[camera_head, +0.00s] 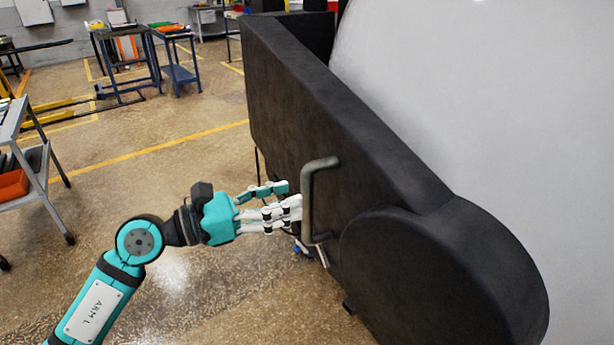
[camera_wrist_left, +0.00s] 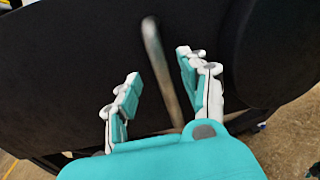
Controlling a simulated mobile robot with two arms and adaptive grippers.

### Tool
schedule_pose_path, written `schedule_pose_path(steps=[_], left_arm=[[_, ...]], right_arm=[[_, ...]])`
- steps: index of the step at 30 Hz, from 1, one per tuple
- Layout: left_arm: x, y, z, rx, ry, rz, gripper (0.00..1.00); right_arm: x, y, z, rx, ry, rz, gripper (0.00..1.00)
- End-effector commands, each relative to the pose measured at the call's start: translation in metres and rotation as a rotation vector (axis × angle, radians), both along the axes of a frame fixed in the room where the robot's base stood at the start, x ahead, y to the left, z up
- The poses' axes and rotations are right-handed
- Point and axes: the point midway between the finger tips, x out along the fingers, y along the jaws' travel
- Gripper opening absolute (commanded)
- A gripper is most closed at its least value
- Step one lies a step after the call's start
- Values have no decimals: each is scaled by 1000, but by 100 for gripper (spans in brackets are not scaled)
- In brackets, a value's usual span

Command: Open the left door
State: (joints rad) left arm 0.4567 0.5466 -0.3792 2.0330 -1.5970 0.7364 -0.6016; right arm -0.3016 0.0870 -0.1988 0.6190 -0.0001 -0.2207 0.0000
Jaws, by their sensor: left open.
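The left door, a dark panel (camera_head: 290,110), stands along the right half of the head view. A grey bar handle (camera_head: 308,200) is fixed upright on its face. My left gripper (camera_head: 292,204) is open just left of the handle, fingers pointing at it. In the left wrist view, the handle (camera_wrist_left: 158,65) rises between the two open fingers of my left gripper (camera_wrist_left: 158,90). I cannot tell whether the fingers touch it. The handle's lower end is hidden behind the gripper in the wrist view. My right gripper is not in view.
A large pale rounded body (camera_head: 480,90) is behind the door. A dark rounded part (camera_head: 440,270) bulges right of the handle. A grey cart (camera_head: 30,160) stands at the far left. The floor (camera_head: 150,190) between cart and door is mostly clear.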

Motion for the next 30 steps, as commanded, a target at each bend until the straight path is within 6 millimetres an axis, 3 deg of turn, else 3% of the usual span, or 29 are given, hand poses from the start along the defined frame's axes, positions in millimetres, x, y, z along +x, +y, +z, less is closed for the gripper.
schedule_pose_path(steps=[3,9,20,30], left_arm=[[9,-21,5,-4,1,-1,44],[19,-40,1,-2,1,0,44],[21,-45,-1,0,1,1,44],[21,-44,-1,0,1,1,1]], right_arm=[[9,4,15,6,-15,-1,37],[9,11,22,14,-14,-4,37],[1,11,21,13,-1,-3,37],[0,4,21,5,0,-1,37]])
